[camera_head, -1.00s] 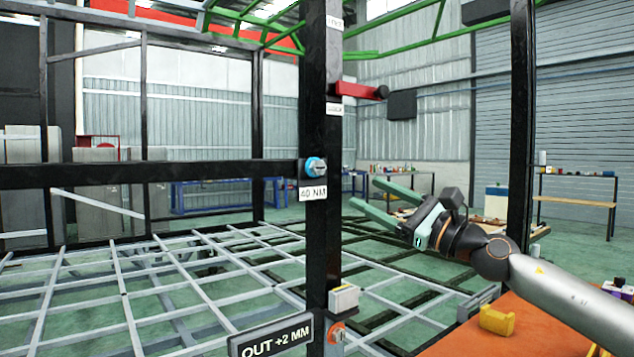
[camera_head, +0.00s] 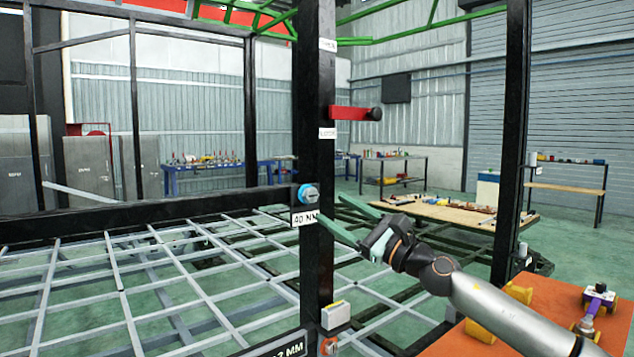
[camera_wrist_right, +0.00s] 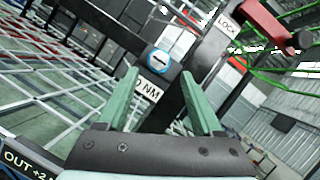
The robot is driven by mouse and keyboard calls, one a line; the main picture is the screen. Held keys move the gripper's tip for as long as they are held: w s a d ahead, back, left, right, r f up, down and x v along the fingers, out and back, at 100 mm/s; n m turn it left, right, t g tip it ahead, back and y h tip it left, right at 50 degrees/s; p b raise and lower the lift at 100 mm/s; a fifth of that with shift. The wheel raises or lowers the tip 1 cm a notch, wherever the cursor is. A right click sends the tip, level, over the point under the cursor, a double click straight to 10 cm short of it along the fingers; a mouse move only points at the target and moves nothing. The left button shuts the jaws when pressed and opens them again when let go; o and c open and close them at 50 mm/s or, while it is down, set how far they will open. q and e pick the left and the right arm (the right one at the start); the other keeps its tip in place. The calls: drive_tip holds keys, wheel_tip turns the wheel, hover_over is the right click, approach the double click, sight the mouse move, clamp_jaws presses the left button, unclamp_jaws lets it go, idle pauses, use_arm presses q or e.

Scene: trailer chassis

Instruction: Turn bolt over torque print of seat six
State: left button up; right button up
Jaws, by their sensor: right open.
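A blue bolt with a light slotted head (camera_head: 308,195) sits on the black upright post (camera_head: 318,240), where a horizontal black beam meets it. Just below it is a white print reading "40 NM" (camera_head: 304,217). My right gripper (camera_head: 332,216) is open, with green fingers pointing at the post from the right. In the right wrist view the bolt (camera_wrist_right: 160,62) shows beyond and between the two spread fingers (camera_wrist_right: 160,90), apart from them. The print (camera_wrist_right: 148,90) is partly hidden behind the left finger there. My left gripper is out of view.
A red lever with a dark knob (camera_head: 355,113) juts right from the post above the bolt. A grey box (camera_head: 335,315) and an orange fitting are low on the post. An orange surface (camera_head: 480,335) lies at lower right. A grey lattice floor frame (camera_head: 150,290) spreads left.

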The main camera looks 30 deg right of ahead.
sight(314, 197)
drive_tip(key=p+x, duration=0.3)
drive_tip(key=x, duration=0.1)
drive_tip(key=shift+w+a+r, duration=0.1)
drive_tip(key=shift+r, duration=0.15)
drive_tip(key=shift+w+a+p, duration=0.25)
drive_tip(key=shift+w+p, duration=0.45)
drive_tip(key=shift+w, duration=0.1)
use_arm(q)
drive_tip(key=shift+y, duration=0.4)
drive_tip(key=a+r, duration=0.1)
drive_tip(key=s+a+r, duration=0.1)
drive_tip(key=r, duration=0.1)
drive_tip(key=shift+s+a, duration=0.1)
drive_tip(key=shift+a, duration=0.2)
use_arm(e)
drive_tip(key=shift+c, duration=0.4)
clamp_jaws()
